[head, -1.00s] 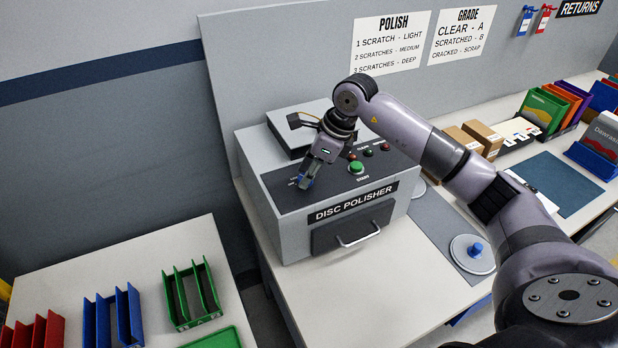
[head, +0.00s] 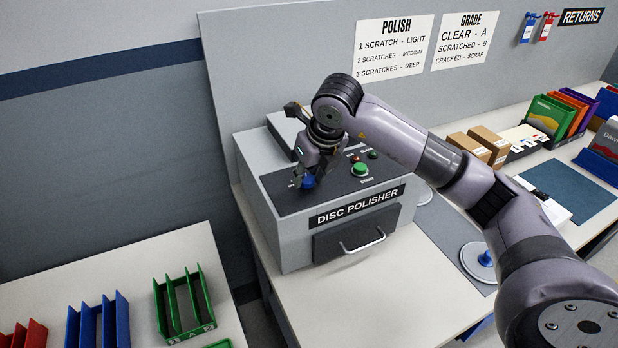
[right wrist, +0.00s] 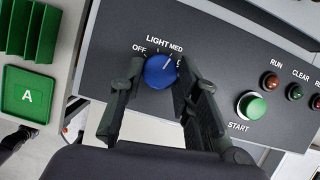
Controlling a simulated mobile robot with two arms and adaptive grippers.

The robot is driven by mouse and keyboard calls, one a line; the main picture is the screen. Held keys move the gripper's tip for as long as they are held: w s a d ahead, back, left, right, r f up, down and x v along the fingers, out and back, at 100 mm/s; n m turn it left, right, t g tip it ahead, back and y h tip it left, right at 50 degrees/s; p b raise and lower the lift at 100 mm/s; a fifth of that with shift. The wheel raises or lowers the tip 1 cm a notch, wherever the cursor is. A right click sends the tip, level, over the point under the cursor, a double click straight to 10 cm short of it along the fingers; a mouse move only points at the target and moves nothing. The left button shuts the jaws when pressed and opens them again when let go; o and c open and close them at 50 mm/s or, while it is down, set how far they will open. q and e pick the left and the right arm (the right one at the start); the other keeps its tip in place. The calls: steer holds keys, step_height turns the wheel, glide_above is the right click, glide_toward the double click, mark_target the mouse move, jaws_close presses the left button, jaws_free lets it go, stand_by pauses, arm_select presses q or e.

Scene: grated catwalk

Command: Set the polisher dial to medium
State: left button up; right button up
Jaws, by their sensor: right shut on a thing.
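The disc polisher (head: 300,235) is a grey machine with a dark top panel. Its blue dial (right wrist: 158,73) sits between the two fingers of my right gripper (right wrist: 155,85), which is shut on it. In the right wrist view the labels OFF, LIGHT and MED run around the dial; a further label is partly hidden by the right finger. The white mark on the dial points up and right, towards MED. In the head view the dial (head: 308,181) shows small under my right gripper (head: 305,177). My left gripper is not in view.
A green START button (right wrist: 253,105) and the RUN (right wrist: 271,82) and CLEAR (right wrist: 295,92) lamps are right of the dial. The polisher's front drawer has a handle (head: 364,243). A wall sign (head: 392,45) reads "2 scratches - medium". Green racks (head: 184,305) stand at lower left.

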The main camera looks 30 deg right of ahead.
steer(key=shift+r+m, duration=0.1)
steer(key=shift+m, duration=0.3)
steer(key=o, duration=1.2)
steer(key=v, duration=1.2)
steer(key=shift+a, duration=0.15)
